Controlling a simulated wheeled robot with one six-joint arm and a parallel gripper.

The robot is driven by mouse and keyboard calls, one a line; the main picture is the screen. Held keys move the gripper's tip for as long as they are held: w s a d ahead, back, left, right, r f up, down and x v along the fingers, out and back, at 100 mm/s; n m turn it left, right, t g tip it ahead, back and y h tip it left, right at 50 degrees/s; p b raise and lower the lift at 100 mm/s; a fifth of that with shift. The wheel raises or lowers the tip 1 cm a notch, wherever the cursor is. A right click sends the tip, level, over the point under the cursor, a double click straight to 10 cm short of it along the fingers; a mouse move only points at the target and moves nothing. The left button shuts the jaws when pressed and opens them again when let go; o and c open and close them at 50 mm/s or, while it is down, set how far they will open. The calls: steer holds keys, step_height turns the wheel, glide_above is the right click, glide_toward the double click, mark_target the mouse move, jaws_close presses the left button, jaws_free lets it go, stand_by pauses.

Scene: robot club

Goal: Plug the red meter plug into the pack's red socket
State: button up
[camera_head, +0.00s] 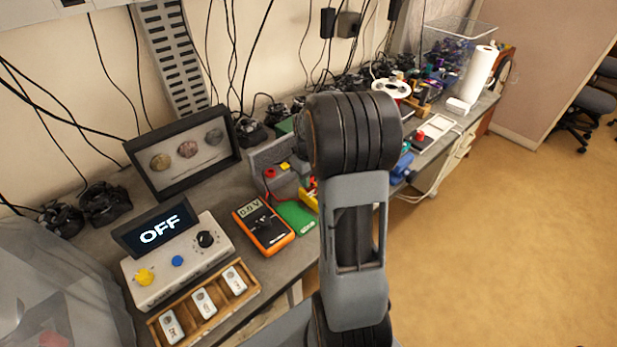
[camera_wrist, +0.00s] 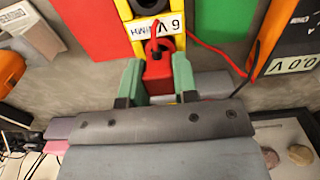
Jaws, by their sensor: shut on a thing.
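In the wrist view my gripper (camera_wrist: 158,82) has its green fingertips closed on the red meter plug (camera_wrist: 158,73). The yellow pack (camera_wrist: 119,9) with a white "6 V" label lies just beyond the fingertips. Its black-ringed socket (camera_wrist: 147,5) shows at the top edge. The red socket (camera_wrist: 180,43) is partly hidden by the plug and its lead; I cannot tell whether the plug is in it. A red lead (camera_wrist: 215,52) runs right toward the orange meter (camera_wrist: 296,38). In the head view the meter (camera_head: 263,223) reads about 0.0 V, and my arm hides the gripper.
A green flat piece (camera_head: 297,217) lies between meter and pack. A control box (camera_head: 180,262) showing "OFF", a wooden tray (camera_head: 157,326) with modules and a framed case (camera_head: 135,150) stand left. Clutter fills the bench beyond my arm; open floor lies to the right.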

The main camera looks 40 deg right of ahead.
steer(key=shift+f+b, duration=0.55)
steer(key=shift+f, duration=0.2)
stand_by(1.6)
steer(key=o, duration=0.9)
steer(key=shift+o, duration=0.2)
steer(key=shift+r, duration=0.15)
step_height(320, 180, up, 14)
steer(key=shift+f+b, duration=0.2)
steer(key=shift+b, duration=0.1)
